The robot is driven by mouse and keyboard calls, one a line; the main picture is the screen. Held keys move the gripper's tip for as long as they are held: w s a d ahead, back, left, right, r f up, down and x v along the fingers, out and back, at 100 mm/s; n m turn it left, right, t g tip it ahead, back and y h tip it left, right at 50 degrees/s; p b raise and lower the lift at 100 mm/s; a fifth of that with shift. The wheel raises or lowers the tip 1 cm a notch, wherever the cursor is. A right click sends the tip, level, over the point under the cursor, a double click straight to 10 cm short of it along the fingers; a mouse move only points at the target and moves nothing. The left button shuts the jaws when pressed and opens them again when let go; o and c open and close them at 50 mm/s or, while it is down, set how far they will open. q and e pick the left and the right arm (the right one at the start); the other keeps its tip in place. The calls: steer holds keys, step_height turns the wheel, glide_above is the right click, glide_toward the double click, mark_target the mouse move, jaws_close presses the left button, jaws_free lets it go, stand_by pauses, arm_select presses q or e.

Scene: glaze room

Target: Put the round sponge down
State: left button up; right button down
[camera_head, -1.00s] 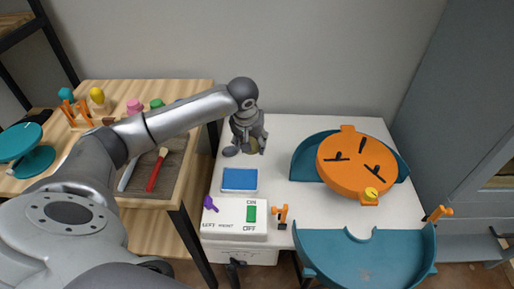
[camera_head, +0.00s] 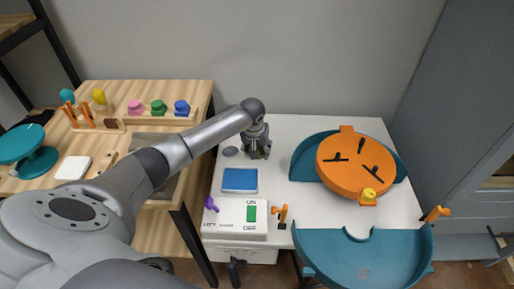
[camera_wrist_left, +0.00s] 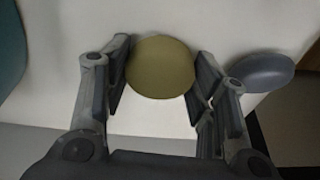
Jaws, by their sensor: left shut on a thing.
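The round sponge (camera_wrist_left: 160,67) is an olive-yellow disc in the left wrist view. It sits between the two fingers of my left gripper (camera_wrist_left: 158,84), which is shut on it. In the head view my left gripper (camera_head: 258,152) points down over the back left of the white table (camera_head: 285,140), and it hides most of the sponge there. I cannot tell whether the sponge touches the table. My right gripper is not in view.
A grey round piece (camera_head: 230,151) lies just left of the gripper; it also shows in the wrist view (camera_wrist_left: 262,72). A blue sponge in a tray (camera_head: 239,180) and a switch box (camera_head: 236,220) are nearer. An orange disc (camera_head: 342,179) stands right. White table between is bare.

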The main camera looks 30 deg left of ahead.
arm_select(q)
steer(key=shift+f, duration=0.2)
steer(key=o, duration=0.9)
steer(key=shift+r, duration=0.15)
steer(key=shift+r, duration=0.2)
steer(key=b+v, duration=0.1)
steer(key=v, duration=1)
steer(key=shift+r, duration=0.35)
steer(key=shift+s+d+f, duration=0.1)
steer(key=shift+s+d, duration=0.05)
